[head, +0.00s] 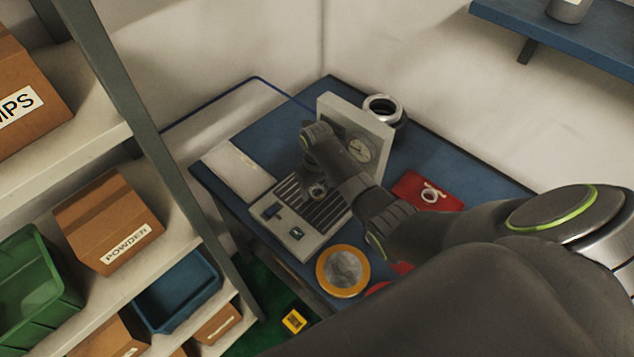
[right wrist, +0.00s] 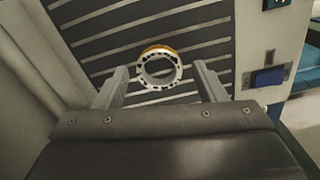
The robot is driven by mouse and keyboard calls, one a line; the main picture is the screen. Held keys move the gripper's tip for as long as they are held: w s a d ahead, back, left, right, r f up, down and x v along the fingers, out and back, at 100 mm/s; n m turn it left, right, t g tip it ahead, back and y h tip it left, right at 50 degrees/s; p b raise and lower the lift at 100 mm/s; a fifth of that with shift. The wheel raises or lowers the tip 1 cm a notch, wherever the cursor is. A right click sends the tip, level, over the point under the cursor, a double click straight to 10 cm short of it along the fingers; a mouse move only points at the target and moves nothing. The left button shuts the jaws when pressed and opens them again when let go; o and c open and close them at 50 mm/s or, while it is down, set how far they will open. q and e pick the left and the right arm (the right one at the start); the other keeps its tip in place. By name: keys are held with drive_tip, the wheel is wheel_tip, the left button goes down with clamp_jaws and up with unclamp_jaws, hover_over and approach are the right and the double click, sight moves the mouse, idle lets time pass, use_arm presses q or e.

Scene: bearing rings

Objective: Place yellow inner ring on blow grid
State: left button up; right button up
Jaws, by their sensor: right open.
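The yellow inner ring (right wrist: 160,85) shows in the right wrist view, with a yellow edge at its far side and a pale face with dark spots around an open hole. It appears to lie on the dark slatted blow grid (right wrist: 98,42). My right gripper (right wrist: 162,78) is open, its fingers on either side of the ring with a gap at each side. In the head view the blow grid (head: 325,215) is the slatted top of a grey machine, and my right wrist hangs over it. The ring (head: 318,191) is small and partly hidden there. My left gripper is out of view.
An upright gauge panel (head: 383,133) stands behind the grid, with a metal ring (head: 382,106) beyond it. A red mat (head: 412,184) holds a pale ring (head: 430,195). An orange-rimmed round dish (head: 323,273) sits at the front. A shelf with boxes stands left.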

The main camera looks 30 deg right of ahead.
sight(317, 193)
wheel_tip(317, 193, up, 12)
drive_tip(key=shift+r+b, duration=0.15)
drive_tip(key=shift+b, duration=0.3)
idle(0.5)
